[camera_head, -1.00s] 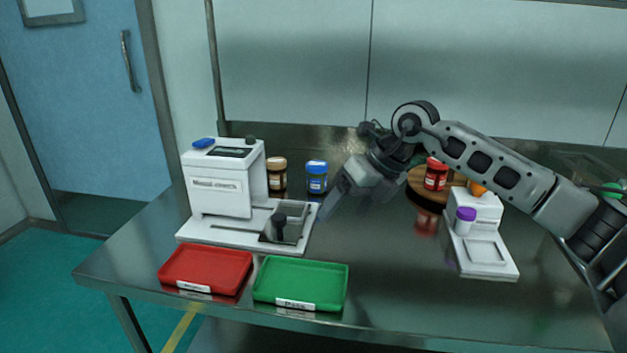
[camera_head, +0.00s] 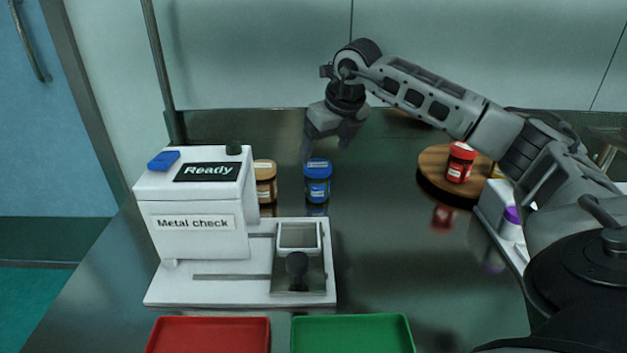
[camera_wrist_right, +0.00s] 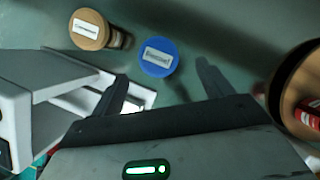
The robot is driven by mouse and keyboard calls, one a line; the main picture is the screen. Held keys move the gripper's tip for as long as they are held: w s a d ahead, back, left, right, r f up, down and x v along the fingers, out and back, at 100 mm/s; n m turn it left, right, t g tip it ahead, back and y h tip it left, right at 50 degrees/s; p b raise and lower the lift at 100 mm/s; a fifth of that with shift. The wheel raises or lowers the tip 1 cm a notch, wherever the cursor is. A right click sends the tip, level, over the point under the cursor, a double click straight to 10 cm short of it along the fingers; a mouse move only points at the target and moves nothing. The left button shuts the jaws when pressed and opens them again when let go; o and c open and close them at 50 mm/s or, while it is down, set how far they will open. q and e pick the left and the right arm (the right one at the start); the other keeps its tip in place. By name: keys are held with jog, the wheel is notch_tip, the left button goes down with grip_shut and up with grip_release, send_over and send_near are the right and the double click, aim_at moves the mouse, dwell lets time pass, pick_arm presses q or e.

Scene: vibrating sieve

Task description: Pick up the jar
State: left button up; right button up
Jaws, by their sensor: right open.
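A blue-lidded jar (camera_head: 318,190) stands upright on the metal table, right of the metal-check machine. A brown-lidded jar (camera_head: 265,186) stands just left of it. A red jar (camera_head: 460,162) stands on a round wooden board at the right. My right gripper (camera_head: 326,152) is open and points down, just above and behind the blue jar in the head view. In the right wrist view the blue lid (camera_wrist_right: 158,57) lies ahead between the two fingertips, and the brown lid (camera_wrist_right: 90,28) is to the left. Nothing is between the fingers. My left gripper is not in view.
The white metal-check machine (camera_head: 200,222) displays "Ready". A red tray (camera_head: 208,338) and a green tray (camera_head: 352,335) lie in front. The wooden board (camera_head: 432,160) and a white device with a purple-lidded item (camera_head: 511,222) are right. The table's middle right is clear.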

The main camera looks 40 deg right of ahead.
aim_at(319, 165)
jog(key=x, duration=0.5)
jog(key=shift+s+x, duration=0.15)
jog(key=shift+x, duration=1.2)
jog(key=shift+s+x, duration=0.15)
jog(key=shift+x, duration=1.25)
jog(key=shift+a, duration=0.1)
jog(key=c, duration=1.1)
